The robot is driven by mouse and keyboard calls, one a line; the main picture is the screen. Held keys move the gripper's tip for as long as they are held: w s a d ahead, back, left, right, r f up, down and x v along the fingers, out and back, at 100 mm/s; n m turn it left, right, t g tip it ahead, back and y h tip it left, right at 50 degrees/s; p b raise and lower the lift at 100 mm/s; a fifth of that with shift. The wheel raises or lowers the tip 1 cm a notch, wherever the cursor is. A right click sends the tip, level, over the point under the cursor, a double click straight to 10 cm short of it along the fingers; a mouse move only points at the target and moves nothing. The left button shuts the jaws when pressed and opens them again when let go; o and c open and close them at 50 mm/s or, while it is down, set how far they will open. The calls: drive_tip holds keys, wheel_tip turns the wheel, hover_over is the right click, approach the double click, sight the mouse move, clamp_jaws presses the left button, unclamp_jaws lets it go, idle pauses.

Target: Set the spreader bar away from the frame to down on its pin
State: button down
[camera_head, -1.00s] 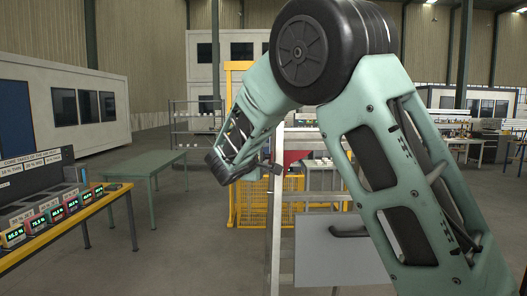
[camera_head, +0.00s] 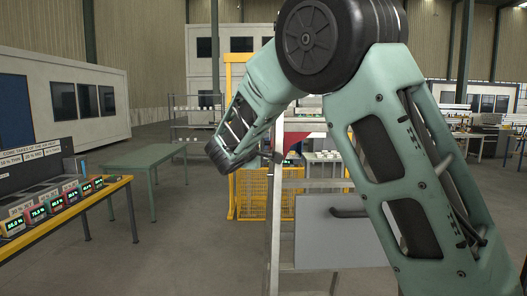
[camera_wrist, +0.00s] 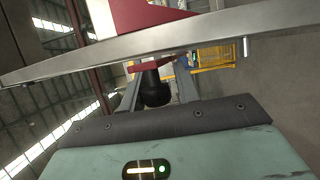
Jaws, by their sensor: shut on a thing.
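A long pale metal bar (camera_wrist: 110,52), which I take for the spreader bar, crosses the top of the wrist view at a slant. A red and white block stands above it. A short thin pin (camera_wrist: 245,47) shows at the bar's lower edge on the right. My gripper (camera_wrist: 158,84) reaches up under the bar with a grey finger either side of a dark round part and a red piece. It is shut, but the exact contact is hidden. In the head view a red piece (camera_head: 311,140) shows behind my arm, right of the metal frame's upright (camera_head: 274,230).
A grey panel (camera_head: 342,232) with a dark handle is fixed to the frame. A green table (camera_head: 143,156) and a yellow-edged bench (camera_head: 100,196) with several displays stand left. Yellow mesh fencing (camera_head: 251,195) is behind the frame. The floor between is clear.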

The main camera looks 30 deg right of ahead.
wheel_tip(320, 180, down, 10)
drive_tip(key=s+m+t+h+b, duration=0.1)
drive_tip(key=h+b, duration=0.1)
drive_tip(key=b, duration=1.9)
drive_tip(key=shift+a+r+t+h, duration=0.15)
drive_tip(key=shift+a+t+h, duration=0.15)
drive_tip(key=shift+a, duration=0.05)
drive_tip(key=c, duration=1.1)
unclamp_jaws()
drive_tip(key=shift+c, duration=0.2)
drive_tip(key=b+v, duration=0.4)
drive_tip(key=v, duration=1.3)
drive_tip(key=shift+s+a, duration=0.15)
drive_tip(key=shift+a, duration=0.05)
